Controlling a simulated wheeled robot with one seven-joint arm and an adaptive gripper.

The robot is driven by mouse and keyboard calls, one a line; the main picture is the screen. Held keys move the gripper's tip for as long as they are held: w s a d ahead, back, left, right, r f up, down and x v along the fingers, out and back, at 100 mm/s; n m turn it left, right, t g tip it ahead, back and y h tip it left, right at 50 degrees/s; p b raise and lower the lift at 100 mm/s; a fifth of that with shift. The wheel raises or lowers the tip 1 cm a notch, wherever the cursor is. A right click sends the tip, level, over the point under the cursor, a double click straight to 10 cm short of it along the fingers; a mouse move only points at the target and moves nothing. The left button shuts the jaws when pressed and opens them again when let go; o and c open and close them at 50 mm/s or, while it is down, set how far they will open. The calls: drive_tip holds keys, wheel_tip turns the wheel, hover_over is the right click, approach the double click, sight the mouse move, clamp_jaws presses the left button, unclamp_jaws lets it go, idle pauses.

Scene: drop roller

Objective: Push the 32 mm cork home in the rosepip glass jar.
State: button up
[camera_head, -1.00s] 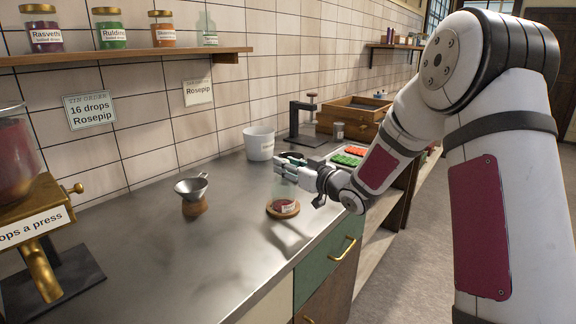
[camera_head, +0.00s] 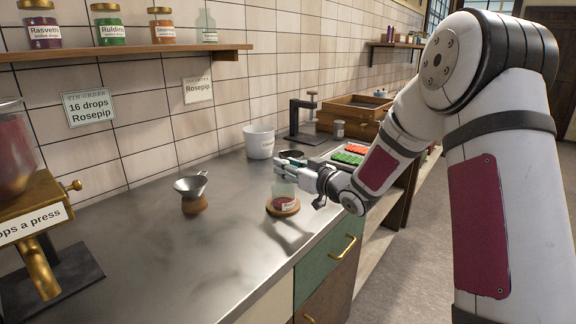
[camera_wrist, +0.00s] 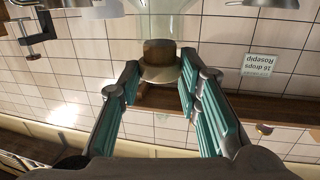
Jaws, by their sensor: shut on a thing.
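The rosepip glass jar (camera_head: 284,190) stands upright on a round wooden coaster (camera_head: 283,208), with red contents and a label low in it. My gripper (camera_head: 284,166) is at its mouth from the right. In the wrist view, which is upside down, the brown cork (camera_wrist: 159,48) sits at the mouth of the clear jar (camera_wrist: 163,15), between the two teal-padded fingers of my gripper (camera_wrist: 159,75). The gripper is shut on the cork. Part of the cork shows through the glass neck; its exact depth I cannot tell.
A metal funnel (camera_head: 190,186) on a wooden stand is left of the jar. A white bucket (camera_head: 259,142) stands behind it, with a black press (camera_head: 301,122) and a tray (camera_head: 352,155) further back. A brass dispenser (camera_head: 40,215) is at far left. The counter's middle is clear.

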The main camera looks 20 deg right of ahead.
drive_tip(key=shift+f+b, duration=0.3)
drive_tip(key=shift+f, duration=0.2)
drive_tip(key=o, duration=0.9)
drive_tip(key=shift+s, duration=0.1)
drive_tip(key=v, duration=1.2)
